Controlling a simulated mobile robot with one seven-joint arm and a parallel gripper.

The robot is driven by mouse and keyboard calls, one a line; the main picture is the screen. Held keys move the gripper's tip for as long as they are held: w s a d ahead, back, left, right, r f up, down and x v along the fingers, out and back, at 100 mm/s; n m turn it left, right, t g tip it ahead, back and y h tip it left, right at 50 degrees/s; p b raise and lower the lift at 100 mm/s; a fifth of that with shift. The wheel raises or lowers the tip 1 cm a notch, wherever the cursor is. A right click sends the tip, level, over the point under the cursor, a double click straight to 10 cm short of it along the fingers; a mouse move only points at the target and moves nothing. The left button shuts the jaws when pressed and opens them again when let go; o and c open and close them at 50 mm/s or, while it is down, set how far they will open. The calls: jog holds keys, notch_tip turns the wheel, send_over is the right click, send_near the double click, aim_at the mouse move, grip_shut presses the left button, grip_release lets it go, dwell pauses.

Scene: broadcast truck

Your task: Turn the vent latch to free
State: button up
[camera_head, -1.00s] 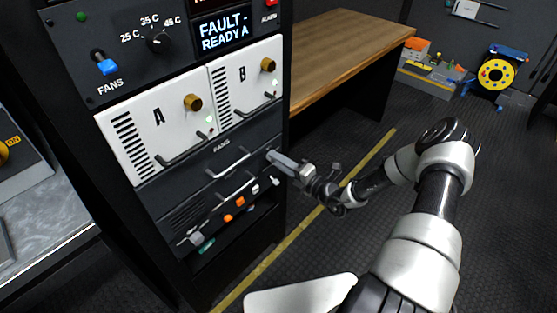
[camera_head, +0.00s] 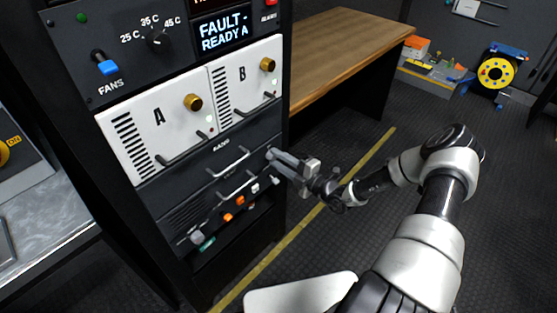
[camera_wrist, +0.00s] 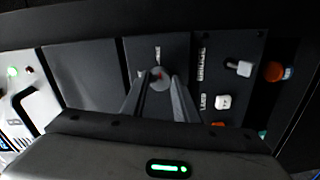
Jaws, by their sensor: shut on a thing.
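The vent latch (camera_wrist: 159,77) is a small round fitting with a red mark on a dark panel, between my fingertips in the wrist view. My gripper (camera_wrist: 160,84) is shut on it, one finger on each side. In the head view my gripper (camera_head: 273,154) reaches the right end of the dark fan panel (camera_head: 213,158) from the right. There the fingers hide the latch. The small lettering beside the latch is too blurred to read, so its exact setting cannot be told.
White modules A (camera_head: 158,117) and B (camera_head: 245,79) with handles sit above the panel. Below it is a dark drawer with a handle (camera_head: 236,188) and several small orange and white buttons. A wooden desk (camera_head: 345,45) stands behind; the floor right of the rack is open.

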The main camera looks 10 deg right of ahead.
jog(key=o, duration=1.1)
jog(key=shift+c, duration=0.2)
jog(key=f+p+v, duration=0.1)
jog(key=v, duration=1.6)
jog(key=shift+s+r, duration=0.2)
jog(key=shift+r, duration=0.2)
jog(key=shift+r, duration=0.1)
